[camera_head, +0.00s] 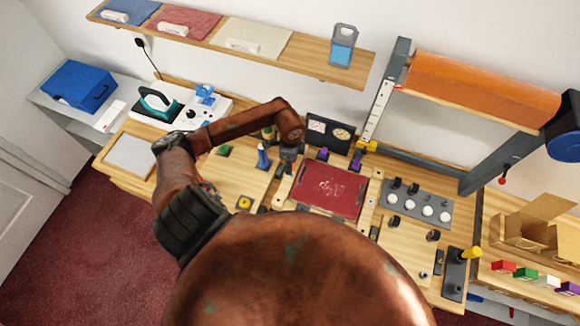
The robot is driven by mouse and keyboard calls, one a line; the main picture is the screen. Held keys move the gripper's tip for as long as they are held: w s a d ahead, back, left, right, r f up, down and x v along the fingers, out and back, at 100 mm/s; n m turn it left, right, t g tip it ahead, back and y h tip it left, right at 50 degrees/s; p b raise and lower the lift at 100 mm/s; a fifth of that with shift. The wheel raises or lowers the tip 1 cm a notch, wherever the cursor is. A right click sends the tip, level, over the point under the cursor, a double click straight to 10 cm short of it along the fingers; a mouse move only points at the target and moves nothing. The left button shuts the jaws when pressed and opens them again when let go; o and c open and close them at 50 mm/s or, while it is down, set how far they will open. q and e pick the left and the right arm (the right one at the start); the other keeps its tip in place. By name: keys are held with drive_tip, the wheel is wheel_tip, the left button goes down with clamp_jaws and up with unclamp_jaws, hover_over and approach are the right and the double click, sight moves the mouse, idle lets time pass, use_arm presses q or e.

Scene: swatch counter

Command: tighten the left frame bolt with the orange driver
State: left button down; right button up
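A dark red panel (331,190) lies in a light wooden frame (291,205) on the middle of the counter. My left arm comes in from the left, bends over the counter and points down. Its gripper (284,170) is at the upper left side of the frame; its fingers are small and dark, and I cannot tell whether they are open or shut or touch anything. I cannot make out the orange driver or the left frame bolt; the gripper or arm may hide them. My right gripper is not in view.
A blue cone (262,158) and a yellow-topped piece (244,203) stand left of the frame. A gauge box (330,131) stands behind it. A grey plate with white knobs (416,203) is to the right. An orange roll (480,88) hangs on the tall rack at right.

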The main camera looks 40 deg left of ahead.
use_arm(q)
drive_tip(key=m+b, duration=0.1)
drive_tip(key=m, duration=0.2)
drive_tip(key=m+b, duration=0.2)
drive_tip(key=m, duration=0.1)
drive_tip(key=shift+w+f+m, duration=0.1)
drive_tip(key=shift+f+m, duration=0.1)
drive_tip(key=shift+m, duration=0.1)
drive_tip(key=shift+r+m+b, duration=0.15)
drive_tip(key=shift+m+b, duration=0.2)
drive_tip(key=shift+m, duration=0.65)
drive_tip(key=c, duration=1.8)
unclamp_jaws()
